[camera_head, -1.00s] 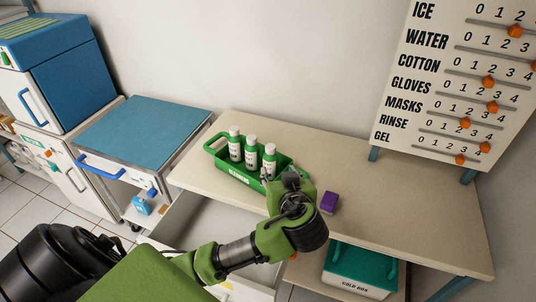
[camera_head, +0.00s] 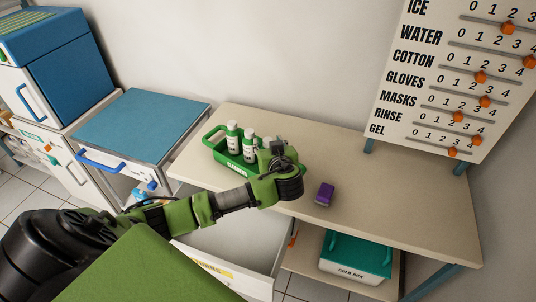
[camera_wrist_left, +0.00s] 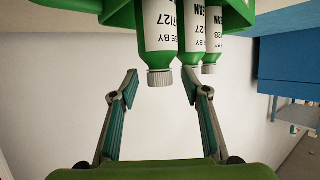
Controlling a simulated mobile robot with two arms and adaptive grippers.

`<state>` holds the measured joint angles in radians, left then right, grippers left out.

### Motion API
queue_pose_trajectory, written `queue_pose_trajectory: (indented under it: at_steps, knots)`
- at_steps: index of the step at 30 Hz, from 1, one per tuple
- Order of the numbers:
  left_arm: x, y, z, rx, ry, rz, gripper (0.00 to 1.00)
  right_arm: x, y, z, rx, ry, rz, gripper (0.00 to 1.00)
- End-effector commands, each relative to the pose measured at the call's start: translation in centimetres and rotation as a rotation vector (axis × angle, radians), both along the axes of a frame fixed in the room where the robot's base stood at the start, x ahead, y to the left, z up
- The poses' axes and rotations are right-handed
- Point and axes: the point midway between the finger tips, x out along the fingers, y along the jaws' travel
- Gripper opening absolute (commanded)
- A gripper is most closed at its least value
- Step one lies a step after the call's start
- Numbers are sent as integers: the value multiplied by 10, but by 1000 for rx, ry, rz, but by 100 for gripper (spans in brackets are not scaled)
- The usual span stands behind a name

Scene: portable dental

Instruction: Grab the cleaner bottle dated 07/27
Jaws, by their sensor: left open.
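Several white-labelled bottles with green bodies and light caps, such as the left one (camera_head: 232,138) and the middle one (camera_head: 249,147), stand in a green carrier (camera_head: 212,137) on the bench. My left gripper (camera_head: 268,150) is at the carrier's right end and partly hides the right bottle. In the left wrist view, the scene is upside down. The nearest bottle (camera_wrist_left: 160,40) has a label ending in "7/27", and its cap lies between the open fingers (camera_wrist_left: 160,88), without visible contact. Two other bottles (camera_wrist_left: 192,38) (camera_wrist_left: 212,42) are beyond it, their labels partly cut off. My right gripper is not in view.
A purple block (camera_head: 325,193) lies on the bench (camera_head: 400,200) right of the gripper. An open drawer (camera_head: 255,240) is below the bench front. A cold box (camera_head: 355,255) sits on the lower shelf. A slider board (camera_head: 440,90) stands at the back right.

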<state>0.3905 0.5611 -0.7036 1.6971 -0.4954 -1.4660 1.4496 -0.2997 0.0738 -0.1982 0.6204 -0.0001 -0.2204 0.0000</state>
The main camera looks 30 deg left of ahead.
Motion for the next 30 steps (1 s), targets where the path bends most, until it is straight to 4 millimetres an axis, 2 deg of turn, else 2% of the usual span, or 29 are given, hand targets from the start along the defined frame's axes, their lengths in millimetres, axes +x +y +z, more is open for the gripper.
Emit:
queue_pose_trajectory:
  at_steps: [4,11,16,30]
  knots:
    - [8,8,-5,0,1,0,43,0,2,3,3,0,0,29]
    - [8,8,-6,-2,1,-1,43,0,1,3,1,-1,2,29]
    - [8,8,-6,-2,1,-1,1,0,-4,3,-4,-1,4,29]
    - [9,8,0,-3,-2,-1,0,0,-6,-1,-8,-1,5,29]
